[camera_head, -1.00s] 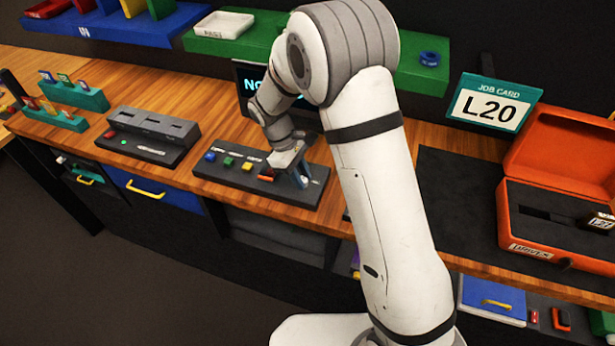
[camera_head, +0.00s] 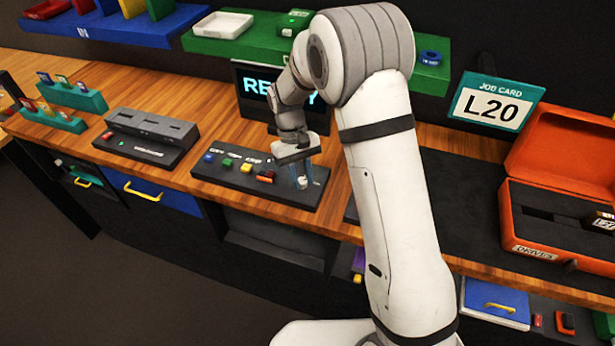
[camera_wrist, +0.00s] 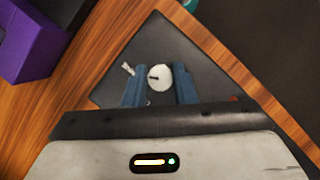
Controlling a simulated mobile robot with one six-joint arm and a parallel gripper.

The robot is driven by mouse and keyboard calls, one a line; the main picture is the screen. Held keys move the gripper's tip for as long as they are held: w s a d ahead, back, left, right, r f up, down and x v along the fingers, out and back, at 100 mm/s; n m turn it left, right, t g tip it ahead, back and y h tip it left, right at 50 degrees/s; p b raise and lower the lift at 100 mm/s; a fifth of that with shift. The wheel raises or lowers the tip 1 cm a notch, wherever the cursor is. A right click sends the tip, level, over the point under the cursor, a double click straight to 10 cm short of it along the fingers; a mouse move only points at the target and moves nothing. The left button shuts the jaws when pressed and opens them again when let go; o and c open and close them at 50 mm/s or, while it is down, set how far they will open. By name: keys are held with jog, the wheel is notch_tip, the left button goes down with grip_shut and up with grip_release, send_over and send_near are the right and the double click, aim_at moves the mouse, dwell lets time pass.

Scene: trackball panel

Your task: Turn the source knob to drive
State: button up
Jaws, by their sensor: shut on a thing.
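The source knob (camera_wrist: 158,77) is a round off-white knob with a short black mark, standing on the dark control panel (camera_wrist: 155,38). In the wrist view my gripper (camera_wrist: 159,86) has its two blue fingers on either side of the knob, shut on it. A small white mark or pointer (camera_wrist: 128,69) shows left of the knob. Printed words by the knob are not legible.
Blue (camera_head: 209,157), green (camera_head: 227,162) and yellow (camera_head: 246,168) buttons and an orange control (camera_head: 266,177) sit left of my gripper. A screen (camera_head: 262,90) behind is partly covered by my arm. An open orange case (camera_head: 545,255) stands at right.

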jog(key=shift+a, duration=0.1)
dwell(0.3)
jog(key=o, duration=1)
jog(key=shift+s, duration=0.1)
jog(key=shift+r, duration=0.1)
jog(key=shift+w+r, duration=0.25)
jog(key=b+v, duration=0.1)
jog(key=v, duration=0.6)
jog(key=shift+r, duration=0.1)
